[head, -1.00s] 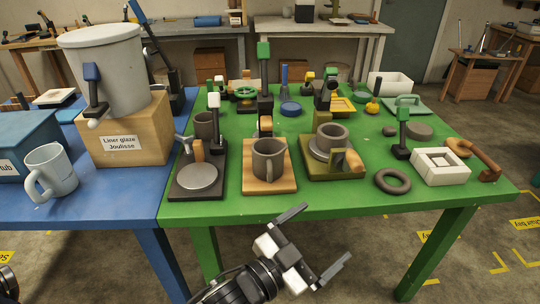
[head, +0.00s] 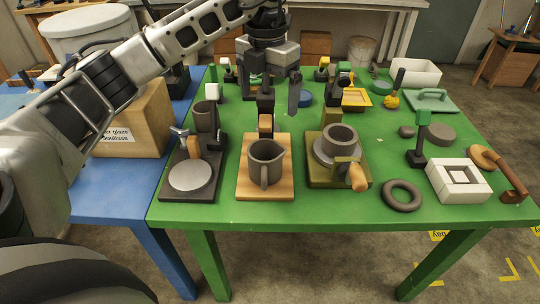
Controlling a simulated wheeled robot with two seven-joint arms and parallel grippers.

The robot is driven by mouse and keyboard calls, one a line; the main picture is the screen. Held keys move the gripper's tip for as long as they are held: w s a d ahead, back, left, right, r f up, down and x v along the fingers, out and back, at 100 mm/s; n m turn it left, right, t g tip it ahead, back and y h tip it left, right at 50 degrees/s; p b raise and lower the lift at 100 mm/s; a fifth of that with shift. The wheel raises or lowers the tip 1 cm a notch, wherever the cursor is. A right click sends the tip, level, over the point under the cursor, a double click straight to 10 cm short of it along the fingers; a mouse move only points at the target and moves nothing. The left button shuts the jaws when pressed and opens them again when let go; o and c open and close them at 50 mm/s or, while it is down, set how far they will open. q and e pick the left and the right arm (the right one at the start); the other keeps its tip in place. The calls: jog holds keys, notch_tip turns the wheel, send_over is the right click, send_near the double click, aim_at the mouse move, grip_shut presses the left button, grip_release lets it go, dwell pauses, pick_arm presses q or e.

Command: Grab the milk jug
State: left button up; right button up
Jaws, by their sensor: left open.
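My left arm comes in from the left across the top, and my left gripper (head: 281,98) is open, pointing down. In the picture it is above and beyond the jug, apart from it. It partly hides the station's rear parts. My right gripper is not in view.
A station with a round grey plate (head: 190,176) is to the left, with a dark cup (head: 205,117) behind. An olive station (head: 322,176) with a grey cup (head: 340,138) is to the right. A dark ring (head: 402,195) and white square block (head: 458,181) lie farther right.

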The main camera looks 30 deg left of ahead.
pick_arm(q)
jog(key=p, duration=0.1)
send_near(265, 150)
jog(key=f, duration=0.5)
jog(key=shift+w+f, duration=0.15)
jog(key=shift+w, duration=0.25)
jog(key=f, duration=0.3)
jog(key=f+p, duration=0.1)
jog(key=shift+s+f, duration=0.15)
jog(key=shift+s, duration=0.25)
jog(key=shift+f, duration=0.5)
jog(key=c, duration=1.2)
